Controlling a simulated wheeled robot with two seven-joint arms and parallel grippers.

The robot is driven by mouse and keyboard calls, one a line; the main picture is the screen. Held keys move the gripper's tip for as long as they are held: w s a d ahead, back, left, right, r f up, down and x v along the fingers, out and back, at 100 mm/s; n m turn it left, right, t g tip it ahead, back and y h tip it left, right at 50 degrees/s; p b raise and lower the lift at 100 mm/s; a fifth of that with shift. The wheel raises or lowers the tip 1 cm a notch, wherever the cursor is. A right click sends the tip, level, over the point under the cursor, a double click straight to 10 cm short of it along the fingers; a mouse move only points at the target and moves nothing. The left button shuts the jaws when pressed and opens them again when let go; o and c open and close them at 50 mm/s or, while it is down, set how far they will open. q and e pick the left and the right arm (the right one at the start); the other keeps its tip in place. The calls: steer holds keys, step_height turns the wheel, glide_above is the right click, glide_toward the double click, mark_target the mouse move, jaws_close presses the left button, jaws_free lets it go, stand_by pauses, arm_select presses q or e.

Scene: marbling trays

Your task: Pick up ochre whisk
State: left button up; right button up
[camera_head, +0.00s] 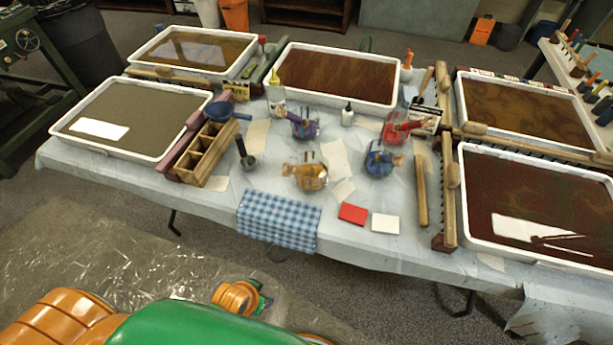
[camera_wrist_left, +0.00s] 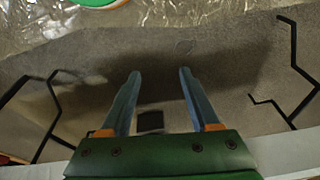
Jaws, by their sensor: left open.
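An ochre whisk (camera_head: 296,170) appears to rest in an ochre-coloured glass pot (camera_head: 313,183) near the middle of the table, behind the blue checked cloth. Its handle points left; its lower part is hard to make out. My left gripper (camera_wrist_left: 157,72) shows in the left wrist view with its two fingers apart and nothing between them. Below it are grey carpet and table legs. Its fingers cannot be made out in the head view, and the whisk is not in the wrist view. My right gripper is not in view.
Similar pots stand close by: purple (camera_head: 304,130), blue (camera_head: 379,165) and red (camera_head: 393,133). A wooden divided box (camera_head: 205,155) and a dark upright tool (camera_head: 245,157) stand to the left. Large white-rimmed trays (camera_head: 135,150) line both sides. Red (camera_head: 353,213) and white (camera_head: 385,223) cards lie in front.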

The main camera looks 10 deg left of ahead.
mark_target(294, 170)
arm_select(q)
steer(key=w+a+r+t+b, duration=0.1)
steer(key=w+r+t, duration=0.3)
steer(key=w+r, duration=0.2)
steer(key=w+a+r+t+h+b, duration=0.1)
steer(key=w+r+t, duration=0.3)
steer(key=w+r, duration=0.2)
steer(key=w+a+r+t+b, duration=0.1)
steer(key=w+r+t, duration=0.3)
steer(key=w+r, duration=0.2)
steer(key=shift+w+r+h+b, duration=0.25)
steer(key=shift+w+h+b, duration=0.1)
steer(key=shift+w, duration=0.1)
steer(key=w+d+r+m+h, duration=0.1)
steer(key=w+d+h, duration=0.1)
steer(key=w+d+r+m+h, duration=0.1)
steer(key=w+d+h, duration=0.1)
steer(key=w+d+r+m+t+h, duration=0.1)
steer(key=w+d+m+h, duration=0.1)
steer(key=shift+w+d+r+h+p, duration=0.1)
steer(key=shift+w+r+h+p, duration=0.15)
steer(key=shift+w+p, duration=0.1)
steer(key=shift+s, duration=0.15)
jaws_close()
